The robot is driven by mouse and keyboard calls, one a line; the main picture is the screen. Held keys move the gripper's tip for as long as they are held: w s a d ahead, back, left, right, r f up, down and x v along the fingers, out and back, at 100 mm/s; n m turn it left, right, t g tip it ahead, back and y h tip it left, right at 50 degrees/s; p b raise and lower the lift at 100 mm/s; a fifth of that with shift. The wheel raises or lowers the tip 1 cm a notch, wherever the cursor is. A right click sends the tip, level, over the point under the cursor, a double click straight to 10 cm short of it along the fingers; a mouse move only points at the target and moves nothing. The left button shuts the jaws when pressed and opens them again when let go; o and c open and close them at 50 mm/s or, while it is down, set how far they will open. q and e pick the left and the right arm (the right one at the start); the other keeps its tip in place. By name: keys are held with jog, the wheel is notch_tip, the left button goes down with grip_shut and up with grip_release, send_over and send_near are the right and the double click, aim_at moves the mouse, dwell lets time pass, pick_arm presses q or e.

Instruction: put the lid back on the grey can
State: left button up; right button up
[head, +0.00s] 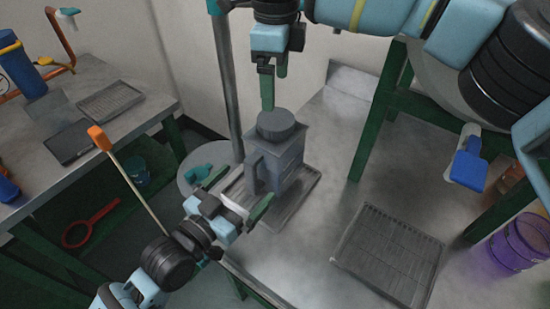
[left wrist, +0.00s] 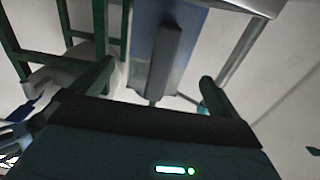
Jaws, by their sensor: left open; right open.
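The grey can (head: 287,172) stands upright on a ribbed tray in the middle of the head view. Its round grey lid (head: 276,124) sits on top, though I cannot tell whether it is fully seated. My right gripper (head: 273,90) is open just above the lid, pointing down, with nothing visible in it. My left gripper (head: 238,193) is open in front of the can's handle (head: 257,172). In the left wrist view the can (left wrist: 190,45) and its upright handle (left wrist: 165,60) show between the spread fingers. Contact with the handle cannot be told.
The ribbed tray (head: 300,200) lies under the can on the metal table (head: 330,150). A wire rack (head: 390,255) lies to the right. A grey post (head: 228,80) stands behind the can. A purple bucket (head: 520,243) is at far right; a cluttered workbench (head: 110,75) is left.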

aim_at(260, 169)
pick_arm(q)
jog(key=shift+x, duration=3.6)
jog(key=c, duration=1.7)
pick_arm(e)
jog(key=n, duration=1.3)
jog(key=shift+f, duration=0.1)
jog(key=shift+f, duration=3.95)
jog(key=shift+c, duration=0.4)
